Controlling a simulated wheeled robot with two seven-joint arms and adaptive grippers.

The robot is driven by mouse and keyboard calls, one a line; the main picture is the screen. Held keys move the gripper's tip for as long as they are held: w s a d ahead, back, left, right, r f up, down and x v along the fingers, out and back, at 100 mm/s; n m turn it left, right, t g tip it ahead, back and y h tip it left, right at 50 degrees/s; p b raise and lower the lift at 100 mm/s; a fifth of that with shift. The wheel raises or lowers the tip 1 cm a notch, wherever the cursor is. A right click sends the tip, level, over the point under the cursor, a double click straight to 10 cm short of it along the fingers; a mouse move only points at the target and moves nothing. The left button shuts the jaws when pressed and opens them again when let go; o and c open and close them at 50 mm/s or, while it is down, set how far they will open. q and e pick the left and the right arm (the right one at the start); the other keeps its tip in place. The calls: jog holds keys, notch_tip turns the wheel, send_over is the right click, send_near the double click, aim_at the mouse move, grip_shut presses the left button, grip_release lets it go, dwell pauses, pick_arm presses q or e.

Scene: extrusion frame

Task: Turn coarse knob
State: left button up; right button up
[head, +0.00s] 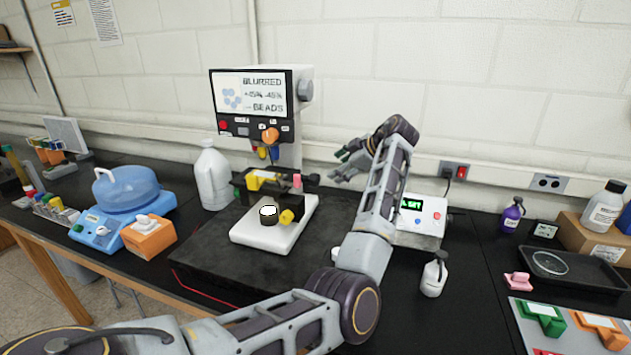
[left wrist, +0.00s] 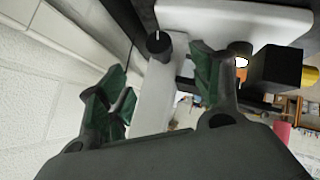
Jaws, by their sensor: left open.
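A dark round knob with a white mark (left wrist: 158,43) sits on the side of a white upright part in the left wrist view. I cannot tell for sure that it is the coarse knob. My left gripper (head: 338,166) is open and empty, right of the microscope-like device, with its fingers pointing left. In the left wrist view, the left gripper (left wrist: 155,80) has its green-padded fingers apart, with the knob beyond and between them, not visibly touched. My right gripper is not in view.
A screen box (head: 250,92) with an orange knob (head: 270,134) and a grey side knob (head: 306,89) rises above the device. A white jug (head: 211,178) stands left. A power box (head: 420,218) and small white bottle (head: 434,275) stand right, near my forearm.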

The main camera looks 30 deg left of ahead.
aim_at(318, 178)
pick_arm(q)
jog(key=shift+a+f, duration=0.1)
jog(key=p+x, duration=0.2)
jog(key=x, duration=1)
jog(key=shift+w+a+f, duration=0.1)
jog(key=shift+a+f, duration=0.05)
jog(key=shift+a, duration=0.1)
jog(key=shift+w+a+f, duration=0.1)
jog(key=shift+a+f, duration=0.25)
jog(key=shift+a, duration=0.05)
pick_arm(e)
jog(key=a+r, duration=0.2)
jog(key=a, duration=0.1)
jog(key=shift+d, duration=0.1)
